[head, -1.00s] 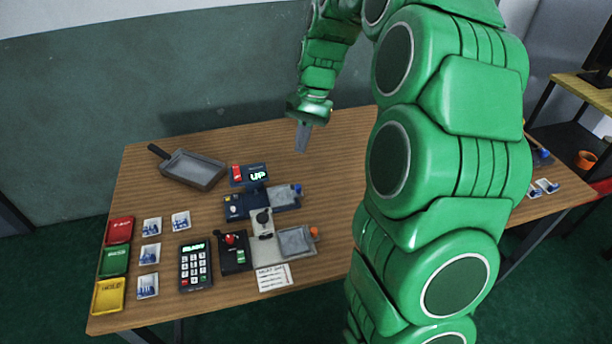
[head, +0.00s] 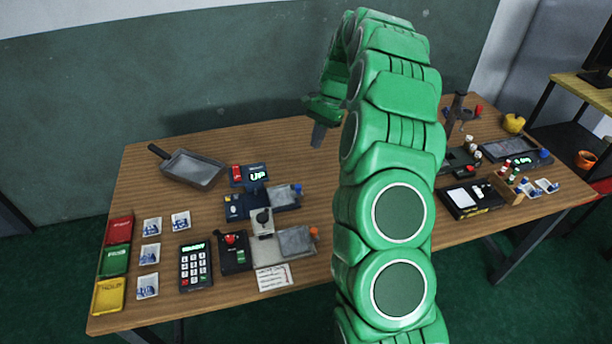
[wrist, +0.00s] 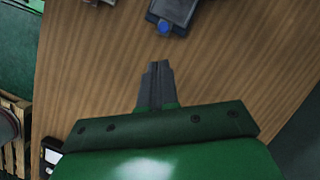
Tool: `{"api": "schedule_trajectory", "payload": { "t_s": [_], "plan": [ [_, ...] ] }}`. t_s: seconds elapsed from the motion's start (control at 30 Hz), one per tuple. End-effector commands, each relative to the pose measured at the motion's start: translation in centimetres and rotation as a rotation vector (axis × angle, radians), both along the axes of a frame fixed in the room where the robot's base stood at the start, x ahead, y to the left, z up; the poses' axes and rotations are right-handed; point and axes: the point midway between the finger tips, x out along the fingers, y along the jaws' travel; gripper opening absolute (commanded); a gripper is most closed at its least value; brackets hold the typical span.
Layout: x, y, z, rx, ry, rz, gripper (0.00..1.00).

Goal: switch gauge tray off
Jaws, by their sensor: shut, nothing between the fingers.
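No label in view reads as gauge tray, so I cannot tell which tray it is. In the head view a grey tray with a blue knob (head: 284,197) sits mid-table. A grey tray with an orange knob (head: 296,241) sits in front of it. On the right is a dark tray with a lit display and a blue knob (head: 505,150). My gripper (head: 318,136) is shut and empty, above the table behind the mid-table trays. In the wrist view its fingers (wrist: 155,78) point towards a dark tray piece with a blue knob (wrist: 163,27), apart from it.
A grey pan (head: 193,169) lies at the back left. A keypad (head: 194,266), a red-knobbed box (head: 234,252) and coloured bins (head: 113,260) are on the left. A black device (head: 470,199) and yellow object (head: 513,123) are on the right. My arm hides the table's middle right.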

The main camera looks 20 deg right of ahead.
Motion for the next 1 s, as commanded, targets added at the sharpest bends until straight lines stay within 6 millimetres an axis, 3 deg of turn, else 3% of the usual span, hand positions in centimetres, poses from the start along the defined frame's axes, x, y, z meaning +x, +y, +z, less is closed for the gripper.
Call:
{"api": "schedule_trajectory", "payload": {
  "t_s": [0.1, 0.33, 1.0],
  "plan": [
    [1.0, -1.2, -1.7, -0.005, 0.017, -0.044, 0.0],
    [2.2, -2.7, -3.4, -0.016, 0.03, -0.099, 0.0],
    [2.2, -2.7, -4.7, -0.018, 0.037, -0.113, 0.0]
  ]
}}
